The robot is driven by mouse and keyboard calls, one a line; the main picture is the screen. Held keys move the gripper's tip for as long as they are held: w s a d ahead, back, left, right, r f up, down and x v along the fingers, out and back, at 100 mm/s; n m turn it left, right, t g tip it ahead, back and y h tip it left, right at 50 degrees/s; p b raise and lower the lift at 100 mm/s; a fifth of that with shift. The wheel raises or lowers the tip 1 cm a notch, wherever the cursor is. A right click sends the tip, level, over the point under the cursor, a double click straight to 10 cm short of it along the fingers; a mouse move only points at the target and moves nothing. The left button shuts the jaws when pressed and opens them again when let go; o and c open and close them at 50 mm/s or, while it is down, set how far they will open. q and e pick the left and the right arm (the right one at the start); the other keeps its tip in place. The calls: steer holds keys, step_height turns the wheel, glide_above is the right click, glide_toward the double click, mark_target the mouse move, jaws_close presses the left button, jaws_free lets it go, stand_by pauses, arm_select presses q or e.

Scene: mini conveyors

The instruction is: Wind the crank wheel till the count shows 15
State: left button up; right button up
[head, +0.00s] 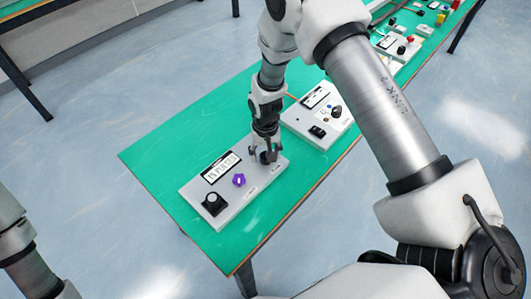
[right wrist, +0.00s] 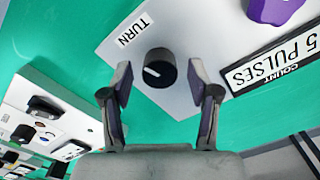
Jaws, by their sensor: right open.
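A grey panel (head: 238,207) on the green table has a display (head: 221,168) that seems to read "15 PULSES". In the right wrist view the display (right wrist: 272,68) is cut off by the picture edge, with "5 PULSES" legible. A black round knob with a white line (right wrist: 158,68), beside the label "TURN", sits on the panel. My right gripper (head: 266,155) is over the panel's far right end. In the right wrist view its open fingers (right wrist: 160,75) stand on either side of the knob, with visible gaps. My left gripper is out of view.
The panel also carries a purple knob (head: 239,180) and a black dial (head: 212,203). A second panel (head: 303,124) with a black knob and switch stands just behind. More devices (head: 398,47) line the table's far end. The table's left part (head: 165,150) is clear.

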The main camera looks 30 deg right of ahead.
step_height(320, 180, up, 12)
steer(key=shift+f, duration=0.15)
stand_by(0.5)
